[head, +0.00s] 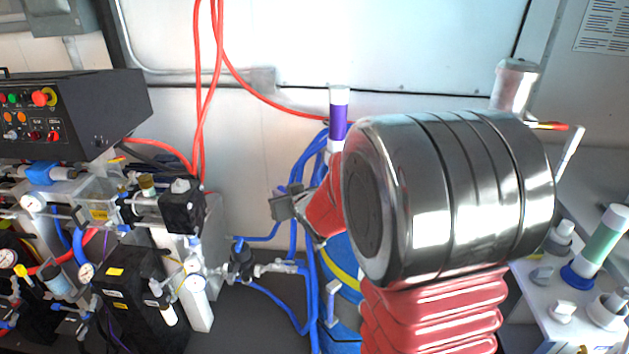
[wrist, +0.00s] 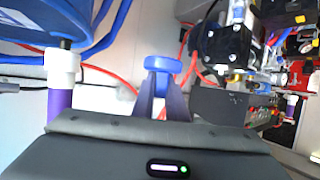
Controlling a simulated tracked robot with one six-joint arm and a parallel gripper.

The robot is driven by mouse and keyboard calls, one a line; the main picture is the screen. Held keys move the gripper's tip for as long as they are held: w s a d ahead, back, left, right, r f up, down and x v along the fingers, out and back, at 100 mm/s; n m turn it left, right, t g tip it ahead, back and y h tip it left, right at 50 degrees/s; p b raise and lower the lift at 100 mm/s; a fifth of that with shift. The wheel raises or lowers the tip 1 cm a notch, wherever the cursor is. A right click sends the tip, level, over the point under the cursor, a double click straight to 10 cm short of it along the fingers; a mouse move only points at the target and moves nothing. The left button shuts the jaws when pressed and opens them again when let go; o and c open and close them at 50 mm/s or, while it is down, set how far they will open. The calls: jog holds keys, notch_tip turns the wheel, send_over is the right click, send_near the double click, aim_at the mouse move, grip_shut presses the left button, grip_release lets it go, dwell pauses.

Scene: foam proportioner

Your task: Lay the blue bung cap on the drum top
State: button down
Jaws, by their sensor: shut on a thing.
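My gripper (wrist: 162,88) is shut on the blue bung cap (wrist: 163,64) in the wrist view, with the cap held at the fingertips. In the head view my gripper (head: 280,206) shows only in part, left of my arm, and I cannot make out the cap there. The blue drum (head: 342,268) with a yellow band stands low behind my arm in the head view, mostly hidden. A large blue rounded body, apparently the drum (wrist: 32,22), fills the wrist view's upper left, apart from the cap. The drum top's bare surface is not clearly visible.
A white-and-purple upright tube (head: 338,118) rises beside my gripper. Blue hoses (head: 300,190) and red hoses (head: 207,90) hang near it. Black pump equipment (head: 130,290) and a control box (head: 70,112) stand left. A white bench with fittings (head: 560,300) is at right.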

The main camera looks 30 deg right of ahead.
jog(key=a+f, duration=0.3)
jog(key=a, duration=0.3)
jog(key=s+a+f, duration=0.1)
jog(key=a+f, duration=0.1)
jog(key=a, duration=0.5)
jog(key=shift+s+a+f+n+y, duration=0.2)
jog(key=shift+s+f+n+y, duration=0.1)
jog(key=shift+f+y, duration=0.1)
jog(key=shift+s, duration=0.15)
